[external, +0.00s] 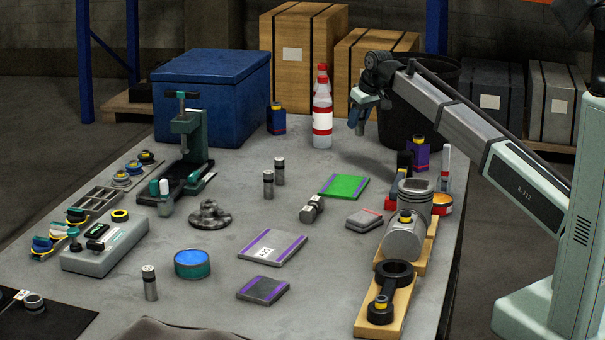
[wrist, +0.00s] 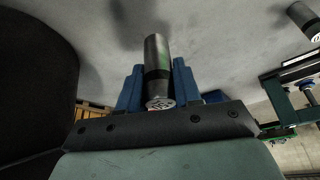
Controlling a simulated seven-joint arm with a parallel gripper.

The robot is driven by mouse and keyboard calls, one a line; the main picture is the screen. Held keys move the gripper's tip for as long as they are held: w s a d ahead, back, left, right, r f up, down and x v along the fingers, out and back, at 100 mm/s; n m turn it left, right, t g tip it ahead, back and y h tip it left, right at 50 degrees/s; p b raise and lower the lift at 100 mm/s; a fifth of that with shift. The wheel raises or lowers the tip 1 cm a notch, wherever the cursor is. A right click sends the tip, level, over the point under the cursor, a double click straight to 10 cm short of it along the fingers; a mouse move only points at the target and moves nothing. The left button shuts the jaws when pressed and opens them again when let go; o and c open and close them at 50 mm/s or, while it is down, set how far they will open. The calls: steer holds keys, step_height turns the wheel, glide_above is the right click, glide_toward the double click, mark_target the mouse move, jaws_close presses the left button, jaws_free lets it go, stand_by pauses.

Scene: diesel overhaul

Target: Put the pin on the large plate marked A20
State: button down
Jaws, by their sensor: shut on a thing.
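My gripper (external: 357,118) is raised above the far side of the table. In the wrist view its two blue fingers (wrist: 158,88) are shut on a dark cylindrical pin (wrist: 156,60) with a pale, marked end face. The held pin is hard to make out in the external view. The large grey plate (external: 287,241) with purple edges and a white label lies flat at the middle front of the table, well away from my gripper. Its label is too small to read surely. Nothing stands on the plate.
Other pins stand upright (external: 268,186), (external: 279,171), (external: 150,284); a thicker cylinder (external: 312,209) lies down. A green plate (external: 344,187) and small grey plate (external: 263,290) lie nearby. Bottles (external: 322,120), a black bin (external: 420,95) and a piston (external: 403,240) are obstacles.

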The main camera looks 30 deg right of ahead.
steer(key=s+a+r+n+y, duration=0.1)
steer(key=s+a+n, duration=0.25)
steer(key=a, duration=1.65)
steer(key=r+n+g+y, duration=0.1)
steer(key=n+g+y, duration=0.1)
steer(key=n, duration=0.2)
glide_above(262, 243)
steer(key=a, duration=0.2)
steer(key=shift+m+t+h, duration=0.5)
steer(key=shift+m+t, duration=0.1)
steer(key=shift+m, duration=0.35)
steer(key=shift+s+d+f, duration=0.25)
steer(key=shift+d+f, duration=0.35)
steer(key=shift+f, duration=1.15)
steer(key=shift+s+d+f, duration=0.3)
steer(key=shift+d+f, duration=0.25)
steer(key=shift+f, duration=1.2)
steer(key=shift+s+d+f, duration=0.25)
steer(key=shift+d+f, duration=0.35)
steer(key=shift+f, duration=1.15)
steer(key=shift+f, duration=0.1)
steer(key=c, duration=0.8)
jaws_free()
